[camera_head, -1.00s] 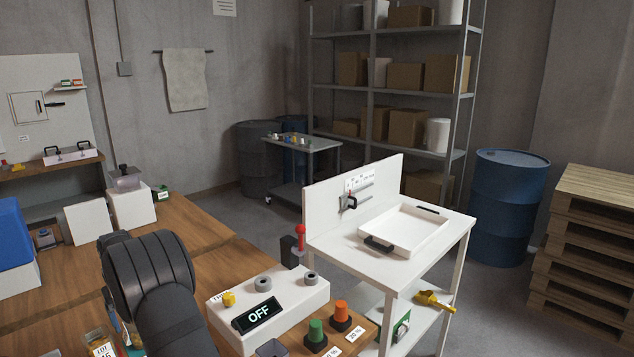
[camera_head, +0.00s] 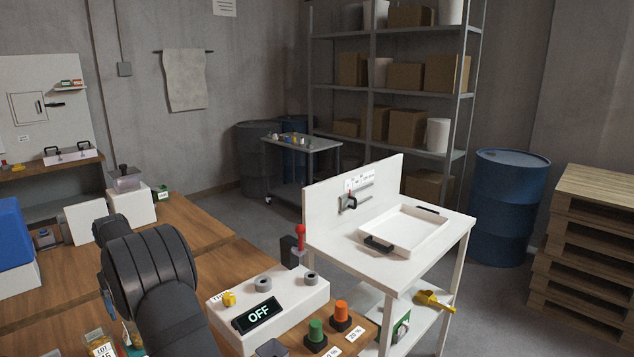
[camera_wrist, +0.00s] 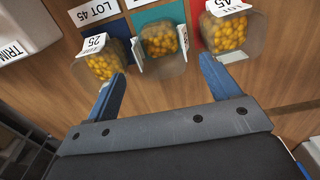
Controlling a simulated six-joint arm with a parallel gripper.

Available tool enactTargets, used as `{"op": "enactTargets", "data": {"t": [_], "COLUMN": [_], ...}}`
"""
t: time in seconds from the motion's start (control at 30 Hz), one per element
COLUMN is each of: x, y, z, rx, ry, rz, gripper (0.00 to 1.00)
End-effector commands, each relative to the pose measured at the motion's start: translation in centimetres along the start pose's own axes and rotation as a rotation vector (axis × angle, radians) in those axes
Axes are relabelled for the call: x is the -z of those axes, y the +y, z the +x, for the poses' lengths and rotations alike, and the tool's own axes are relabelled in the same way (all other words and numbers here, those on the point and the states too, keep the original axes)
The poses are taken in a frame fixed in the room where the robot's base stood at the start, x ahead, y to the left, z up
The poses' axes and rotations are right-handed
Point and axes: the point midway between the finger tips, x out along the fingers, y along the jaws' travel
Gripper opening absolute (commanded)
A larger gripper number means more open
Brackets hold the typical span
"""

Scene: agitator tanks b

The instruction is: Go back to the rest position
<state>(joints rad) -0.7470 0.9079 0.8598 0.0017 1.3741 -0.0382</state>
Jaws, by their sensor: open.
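My gripper (camera_wrist: 162,88) is open in the wrist view, its two blue fingers spread apart with nothing between them. Beyond the fingertips stand three clear bins of yellow-orange pieces: a left bin (camera_wrist: 104,66), a middle bin (camera_wrist: 160,42) and a right bin (camera_wrist: 228,32). Cards reading LOT 45 and 25 show by them. A labelled bin (camera_head: 101,343) shows partly at the bottom left.
A white control box (camera_head: 285,300) with an OFF display and a red-topped lever (camera_head: 300,238) stands right of my arm. Green (camera_head: 315,330) and orange knobs (camera_head: 341,312) sit in front. A white cart (camera_head: 455,222) with a tray (camera_head: 425,230) stands further right. White boxes (camera_head: 85,222) stand at the left.

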Motion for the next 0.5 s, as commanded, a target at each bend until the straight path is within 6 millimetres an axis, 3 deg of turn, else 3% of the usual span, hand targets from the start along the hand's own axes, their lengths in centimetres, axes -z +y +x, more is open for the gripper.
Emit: {"op": "enactTargets", "data": {"t": [0.37,0.4,0.5], "x": [-0.1,0.1,0.1], "y": [0.0,0.0,0.0], "z": [7.9,6.3,4.2], "rx": [0.000,0.000,0.000], "ry": [-0.005,0.004,0.005], "rz": [0.000,0.000,0.000], "gripper": [0.81,0.81,0.81]}}
